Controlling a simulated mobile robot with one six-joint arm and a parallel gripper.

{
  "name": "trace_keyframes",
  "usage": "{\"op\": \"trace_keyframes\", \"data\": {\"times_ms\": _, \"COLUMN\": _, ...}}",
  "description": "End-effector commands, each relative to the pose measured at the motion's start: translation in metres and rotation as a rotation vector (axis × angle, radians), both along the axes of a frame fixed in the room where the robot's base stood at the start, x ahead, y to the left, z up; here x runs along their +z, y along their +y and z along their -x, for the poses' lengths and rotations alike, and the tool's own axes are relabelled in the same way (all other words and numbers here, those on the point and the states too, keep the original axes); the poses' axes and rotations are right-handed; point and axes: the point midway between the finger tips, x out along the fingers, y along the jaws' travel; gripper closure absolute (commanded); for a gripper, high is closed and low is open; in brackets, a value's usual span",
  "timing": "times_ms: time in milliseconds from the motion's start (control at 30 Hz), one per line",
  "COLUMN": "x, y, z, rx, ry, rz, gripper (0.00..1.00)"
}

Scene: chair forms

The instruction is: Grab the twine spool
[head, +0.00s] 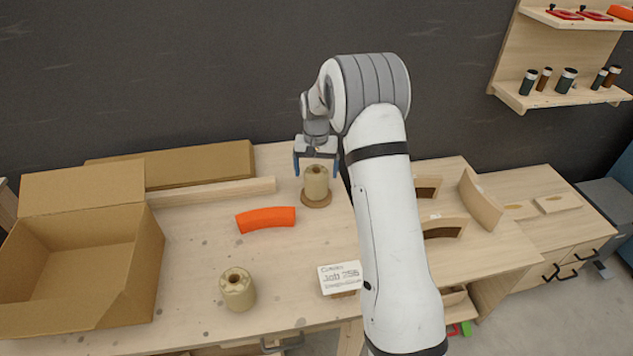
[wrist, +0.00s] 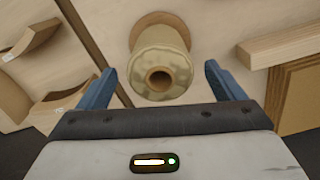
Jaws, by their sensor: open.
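A tan twine spool (head: 316,182) stands upright on a round brown base on the table, and it also shows in the wrist view (wrist: 160,68) with its hollow top facing the camera. A second tan spool (head: 237,289) without a visible wide base stands near the table's front edge. My gripper (head: 316,172) is above the spool on the round base. In the wrist view my gripper (wrist: 160,80) is open, its blue fingers apart on either side of the spool's near end. I cannot tell whether either finger touches it.
An orange curved piece (head: 266,219) lies left of the spool. A white label card (head: 340,277) is near the front. Curved wooden pieces (head: 481,199) lie to the right.

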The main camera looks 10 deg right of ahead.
Motion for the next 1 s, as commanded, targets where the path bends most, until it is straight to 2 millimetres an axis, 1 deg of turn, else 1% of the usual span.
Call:
{"op": "trace_keyframes", "data": {"times_ms": 200, "x": -0.031, "y": 0.000, "z": -0.001, "rx": 0.001, "ry": 0.004, "rz": 0.000, "gripper": 0.11}}
{"op": "trace_keyframes", "data": {"times_ms": 300, "x": -0.043, "y": 0.000, "z": -0.001, "rx": 0.001, "ry": 0.002, "rz": 0.000, "gripper": 0.11}}
{"op": "trace_keyframes", "data": {"times_ms": 400, "x": -0.047, "y": 0.000, "z": -0.001, "rx": 0.001, "ry": 0.000, "rz": 0.000, "gripper": 0.11}}
{"op": "trace_keyframes", "data": {"times_ms": 600, "x": -0.048, "y": 0.000, "z": -0.001, "rx": 0.002, "ry": 0.000, "rz": 0.000, "gripper": 0.12}}
{"op": "trace_keyframes", "data": {"times_ms": 1000, "x": -0.048, "y": 0.001, "z": -0.001, "rx": 0.002, "ry": 0.000, "rz": 0.000, "gripper": 0.45}}
